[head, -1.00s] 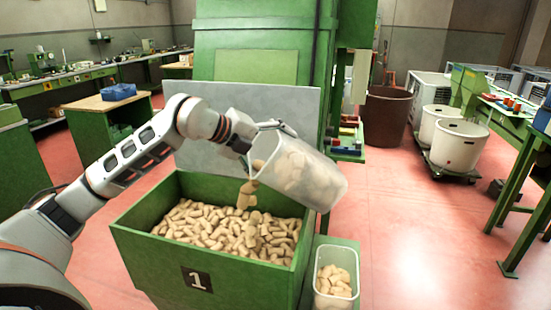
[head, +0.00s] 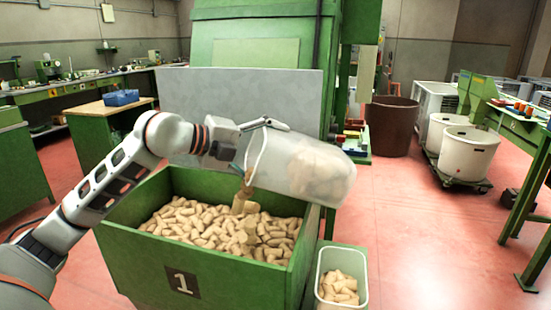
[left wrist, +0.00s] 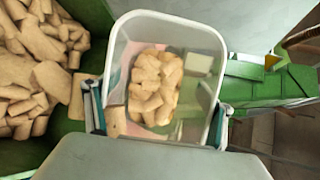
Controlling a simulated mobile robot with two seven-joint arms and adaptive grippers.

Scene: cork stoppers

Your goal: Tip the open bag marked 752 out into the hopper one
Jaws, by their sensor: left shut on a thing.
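My left gripper (head: 262,130) is shut on a translucent white, open-topped container (head: 310,170), with a finger on either side in the left wrist view (left wrist: 157,108). No 752 mark is legible on it. It lies tilted near horizontal, its mouth to the left above the green hopper marked 1 (head: 183,282). Corks (head: 242,195) fall from its mouth, and a pile of corks (head: 205,222) lies in the hopper. More corks (left wrist: 155,85) remain inside the container. My right gripper is out of view.
A small white-rimmed bin of corks (head: 322,262) stands right of the hopper. A grey panel (head: 200,90) rises behind the hopper. A brown bin (head: 392,125) and white tubs (head: 465,155) stand at the right. The red floor (head: 420,240) there is open.

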